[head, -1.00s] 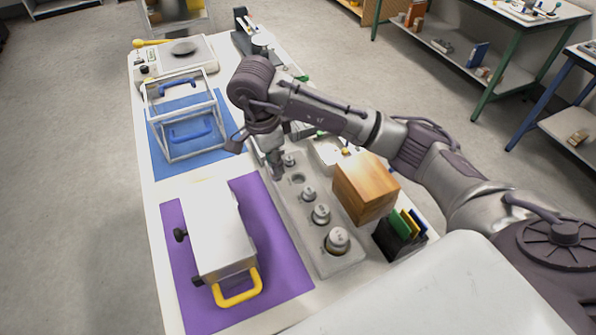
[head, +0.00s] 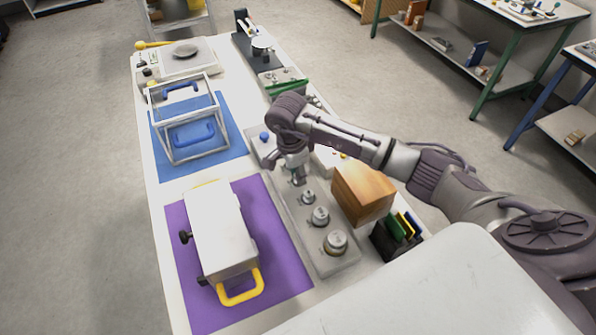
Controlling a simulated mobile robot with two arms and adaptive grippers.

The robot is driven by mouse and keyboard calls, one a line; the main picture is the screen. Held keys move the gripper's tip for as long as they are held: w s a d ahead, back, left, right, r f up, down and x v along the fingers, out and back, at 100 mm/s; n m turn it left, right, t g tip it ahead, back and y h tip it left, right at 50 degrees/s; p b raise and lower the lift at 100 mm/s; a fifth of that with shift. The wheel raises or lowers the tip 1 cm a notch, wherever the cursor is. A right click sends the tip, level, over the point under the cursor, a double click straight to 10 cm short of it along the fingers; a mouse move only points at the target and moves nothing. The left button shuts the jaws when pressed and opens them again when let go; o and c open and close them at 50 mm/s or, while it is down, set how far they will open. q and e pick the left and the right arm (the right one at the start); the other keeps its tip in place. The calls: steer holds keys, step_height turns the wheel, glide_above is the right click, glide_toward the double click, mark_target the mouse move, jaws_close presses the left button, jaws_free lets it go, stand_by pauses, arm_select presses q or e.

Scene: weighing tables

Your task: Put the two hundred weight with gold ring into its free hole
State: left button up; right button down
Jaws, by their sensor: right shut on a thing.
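My right gripper (head: 297,177) points down over the grey weight block (head: 318,262), where an empty hole showed before. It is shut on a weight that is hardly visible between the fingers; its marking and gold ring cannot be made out. Whether the weight is in the hole or just above it cannot be told. Three silvery knobbed weights stand in the block on the near side: a small one (head: 308,198), a middle one (head: 320,216) and a large one (head: 336,241). My left gripper is not in view.
A wooden box (head: 362,193) stands close to the right of the block, with a black card holder (head: 382,243) nearer. A white case (head: 220,232) lies on a purple mat (head: 282,268) at left. A blue knob (head: 264,137) shows at the block's far end.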

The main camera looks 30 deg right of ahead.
steer(key=shift+f, duration=0.15)
steer(key=c, duration=1)
jaws_free()
steer(key=shift+r, duration=0.3)
steer(key=r+b, duration=0.1)
steer(key=r, duration=0.3)
steer(key=a+r+b, duration=0.1)
steer(key=r, duration=0.2)
steer(key=r+b, duration=0.1)
steer(key=r, duration=0.3)
steer(key=shift+a+r, duration=0.2)
steer(key=shift+r, duration=0.15)
